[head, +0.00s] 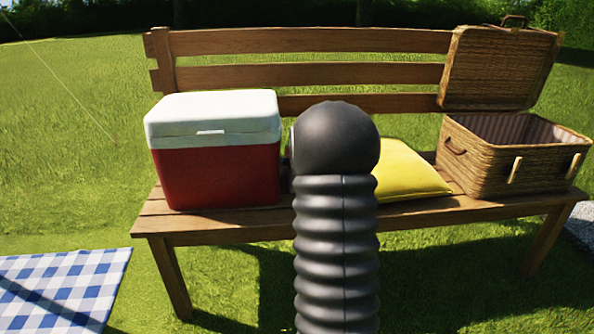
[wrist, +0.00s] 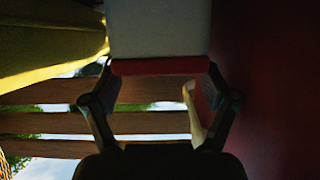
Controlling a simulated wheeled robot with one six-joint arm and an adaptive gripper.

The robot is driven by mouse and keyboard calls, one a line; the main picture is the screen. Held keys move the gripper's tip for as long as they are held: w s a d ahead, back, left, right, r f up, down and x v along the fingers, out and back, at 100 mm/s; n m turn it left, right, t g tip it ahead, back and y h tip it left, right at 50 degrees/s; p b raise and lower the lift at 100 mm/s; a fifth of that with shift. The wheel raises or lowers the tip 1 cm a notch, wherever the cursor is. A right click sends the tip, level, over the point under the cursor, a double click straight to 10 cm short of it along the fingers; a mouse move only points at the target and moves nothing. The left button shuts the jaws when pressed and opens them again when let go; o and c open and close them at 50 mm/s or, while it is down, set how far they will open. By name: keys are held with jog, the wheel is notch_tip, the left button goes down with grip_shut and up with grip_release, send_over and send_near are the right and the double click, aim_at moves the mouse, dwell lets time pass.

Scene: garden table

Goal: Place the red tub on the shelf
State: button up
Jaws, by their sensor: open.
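A pale grey-white tub with a red rim (wrist: 160,66) shows at the top middle of the wrist view, which looks upside down. It may be the red tub; most of its body is cut off. My gripper (wrist: 162,82) is open, with one finger at each side of the red rim; I cannot tell whether they touch it. In the head view my dark arm hides both the gripper and this tub. No shelf is clearly in view.
A red cooler (head: 215,175) with a white lid stands on the wooden bench (head: 240,219), left of my arm. A yellow cushion (head: 408,172) and an open wicker basket (head: 500,165) are to the right. A checked cloth (head: 65,285) lies at lower left.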

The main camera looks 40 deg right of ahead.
jog(key=x, duration=0.5)
jog(key=c, duration=1.5)
jog(key=shift+r, duration=0.1)
